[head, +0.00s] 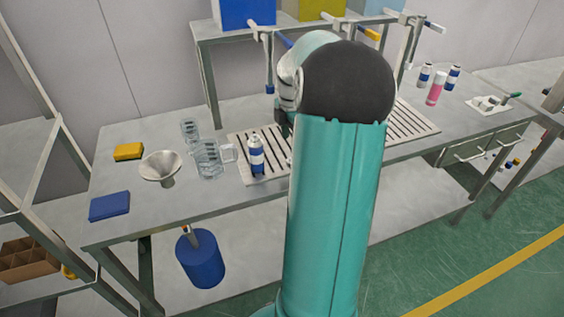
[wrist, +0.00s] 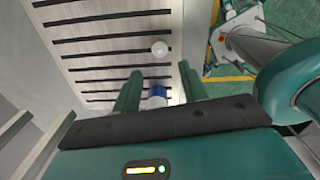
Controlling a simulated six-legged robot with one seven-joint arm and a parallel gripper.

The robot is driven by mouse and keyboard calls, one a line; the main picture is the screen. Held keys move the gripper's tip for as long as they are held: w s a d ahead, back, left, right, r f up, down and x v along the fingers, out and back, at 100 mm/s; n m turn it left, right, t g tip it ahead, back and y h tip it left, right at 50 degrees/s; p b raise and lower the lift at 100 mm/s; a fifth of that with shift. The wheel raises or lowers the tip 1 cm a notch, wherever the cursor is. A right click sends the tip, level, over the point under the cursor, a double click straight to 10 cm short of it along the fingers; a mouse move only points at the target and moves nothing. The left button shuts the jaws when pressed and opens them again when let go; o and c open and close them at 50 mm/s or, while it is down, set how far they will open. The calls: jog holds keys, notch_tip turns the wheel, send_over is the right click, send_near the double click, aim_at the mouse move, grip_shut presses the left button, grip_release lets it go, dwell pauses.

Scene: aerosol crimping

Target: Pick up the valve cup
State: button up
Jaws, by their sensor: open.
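A small round white piece (wrist: 160,48), which looks like the valve cup, lies on the slatted grate (wrist: 110,18) in the wrist view. My gripper (wrist: 160,71) is open, its two green fingers apart, with the white piece just beyond the fingertips and roughly centred between them. Nothing is held. A blue and white can shows partly between the fingers (wrist: 158,92). In the head view my arm covers the middle of the grate (head: 246,174), so the gripper and the white piece are hidden there.
A blue and white can (head: 256,154) stands at the grate's left end. Left of it are a clear jug (head: 208,160), a funnel (head: 160,167) and a blue cloth (head: 109,206). A pink can (head: 436,90) and a small tray (head: 494,108) are at right. A shelf stands behind.

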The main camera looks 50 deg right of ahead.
aim_at(290, 159)
jog(key=shift+w+f, duration=0.2)
jog(key=shift+f, duration=0.05)
jog(key=shift+s+f, duration=0.1)
notch_tip(290, 159, down, 7)
jog(key=shift+s+f, duration=0.1)
jog(key=shift+f, duration=0.05)
jog(key=c, duration=0.9)
